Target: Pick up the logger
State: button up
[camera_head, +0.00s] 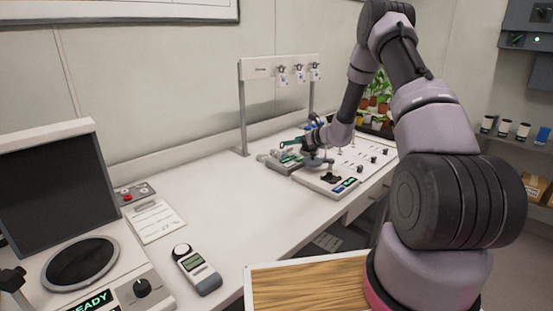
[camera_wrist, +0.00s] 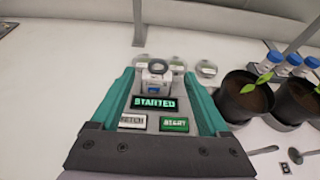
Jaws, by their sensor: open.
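The likely logger is a small white and blue block with a dark ring on top (camera_wrist: 156,78), seen in the wrist view. It stands at the far side of a grey dock (camera_wrist: 148,122) with a lit "STARTED" display and two labelled buttons. My gripper (camera_wrist: 158,76) is open, its teal fingers on either side of the block and dock. I cannot tell whether the fingers touch the block. In the head view my gripper (camera_head: 292,145) is low over the dock (camera_head: 272,161) on the bench, and the logger cannot be made out there.
Potted seedlings (camera_wrist: 245,97) and blue-capped tubes (camera_wrist: 291,61) stand close on the right in the wrist view. A rack with hanging tags (camera_head: 280,68) rises behind the dock. A handheld meter (camera_head: 197,268) lies nearer, and the bench between is clear.

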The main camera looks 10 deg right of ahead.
aim_at(282, 151)
jog(key=x, duration=1)
jog(key=shift+w+a+f, duration=0.1)
jog(key=shift+a+f, duration=0.05)
jog(key=shift+f, duration=0.3)
grip_shut()
